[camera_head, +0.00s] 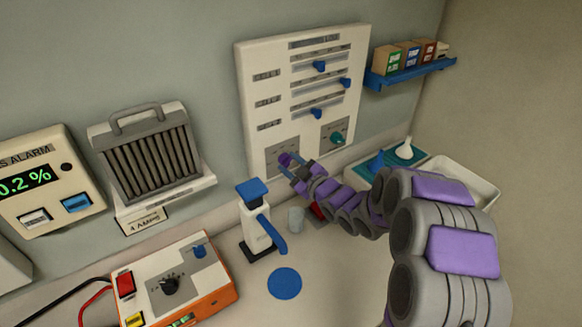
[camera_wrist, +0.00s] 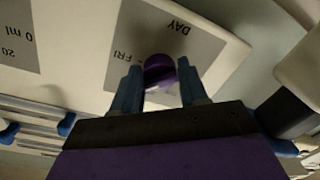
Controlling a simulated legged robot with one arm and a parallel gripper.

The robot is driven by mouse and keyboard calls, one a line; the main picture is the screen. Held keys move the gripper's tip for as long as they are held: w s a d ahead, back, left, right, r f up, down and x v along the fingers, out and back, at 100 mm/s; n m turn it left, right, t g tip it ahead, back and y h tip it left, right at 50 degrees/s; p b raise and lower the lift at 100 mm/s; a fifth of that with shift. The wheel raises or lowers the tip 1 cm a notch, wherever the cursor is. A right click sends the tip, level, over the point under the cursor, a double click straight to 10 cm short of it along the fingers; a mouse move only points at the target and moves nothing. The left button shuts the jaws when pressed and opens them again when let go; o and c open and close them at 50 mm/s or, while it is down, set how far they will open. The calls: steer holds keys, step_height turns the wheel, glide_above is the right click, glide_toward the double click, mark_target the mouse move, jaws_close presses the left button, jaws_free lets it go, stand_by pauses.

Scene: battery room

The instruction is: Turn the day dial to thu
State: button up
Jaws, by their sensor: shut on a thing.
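The purple day dial (camera_head: 285,159) sits at the lower left of the white wall panel (camera_head: 350,55). In the wrist view the dial (camera_wrist: 159,68) lies on a grey plate marked DAY, with FRI readable beside it. My gripper (camera_head: 294,167) has reached the panel, and its two blue fingers are shut on the dial, one on each side. In the wrist view my gripper (camera_wrist: 159,78) hides part of the plate. I cannot tell the dial's pointer direction, and no THU mark is readable.
A green dial (camera_head: 337,138) and blue sliders (camera_head: 319,66) are on the same panel. A white dispenser with a blue top (camera_head: 253,190) stands left of my arm. A shelf of small boxes (camera_head: 412,72) is to the right. A white tray (camera_head: 465,186) lies behind my arm.

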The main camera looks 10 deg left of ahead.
steer(key=o, duration=1)
steer(key=p+v, duration=0.2)
steer(key=v, duration=1.5)
steer(key=shift+s+d, duration=0.1)
